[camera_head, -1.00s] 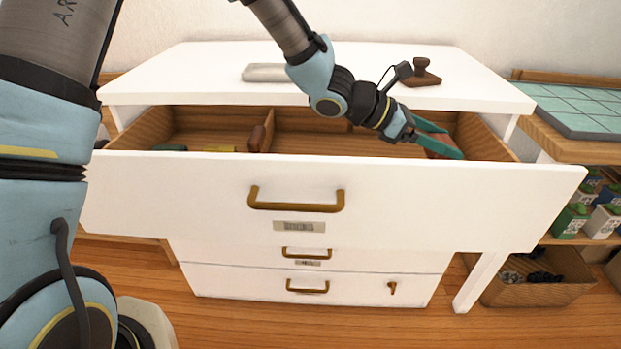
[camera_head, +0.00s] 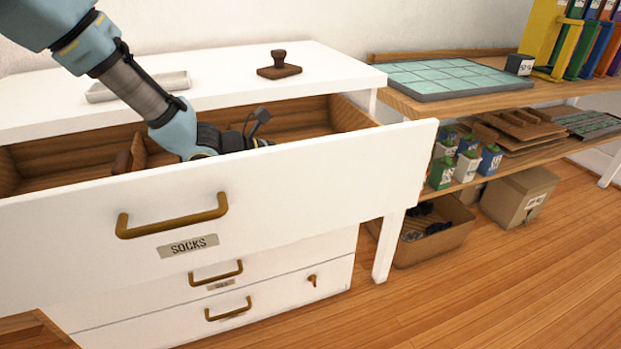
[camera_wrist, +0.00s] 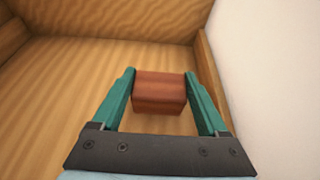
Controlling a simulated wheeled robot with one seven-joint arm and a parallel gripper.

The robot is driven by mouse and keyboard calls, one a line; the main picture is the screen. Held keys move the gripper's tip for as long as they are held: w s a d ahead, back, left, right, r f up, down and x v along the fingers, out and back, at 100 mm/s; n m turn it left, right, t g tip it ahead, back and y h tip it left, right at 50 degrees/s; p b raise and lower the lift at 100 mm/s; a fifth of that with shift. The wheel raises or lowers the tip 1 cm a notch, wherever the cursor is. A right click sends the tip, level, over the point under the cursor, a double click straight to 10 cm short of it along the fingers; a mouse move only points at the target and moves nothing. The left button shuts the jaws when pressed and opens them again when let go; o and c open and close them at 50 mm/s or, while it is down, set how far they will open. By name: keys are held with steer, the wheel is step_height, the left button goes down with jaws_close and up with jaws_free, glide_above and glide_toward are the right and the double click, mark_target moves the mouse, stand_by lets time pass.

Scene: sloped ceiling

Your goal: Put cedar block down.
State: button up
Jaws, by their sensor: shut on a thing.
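The cedar block (camera_wrist: 159,92) is a small reddish-brown block in the wrist view. My gripper (camera_wrist: 160,90) has its two green fingers against the block's left and right sides and is shut on it. The block is inside the open top drawer, over the bare wooden drawer floor (camera_wrist: 60,80). I cannot tell whether it touches the floor. In the head view my fingers and the block are hidden behind the white front of the drawer (camera_head: 290,185), labelled SOCKS.
A brown divider piece (camera_head: 137,152) stands in the drawer's left part. On the dresser top are a grey tray (camera_head: 138,87) and a dark brown stamp (camera_head: 279,66). A wooden shelf (camera_head: 430,106) with a tiled mat stands at the right. The drawer floor around the block looks clear.

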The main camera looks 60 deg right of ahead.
steer(key=shift+f, duration=1.65)
steer(key=shift+f+b, duration=0.2)
steer(key=shift+b, duration=0.1)
steer(key=o, duration=1.2)
steer(key=shift+r, duration=0.1)
steer(key=shift+o, duration=0.2)
steer(key=shift+r, duration=0.15)
steer(key=shift+w+a+r, duration=0.1)
steer(key=shift+w+a, duration=0.05)
steer(key=p+v, duration=0.1)
steer(key=v, duration=1)
steer(key=shift+a+r, duration=0.15)
steer(key=shift+a, duration=0.15)
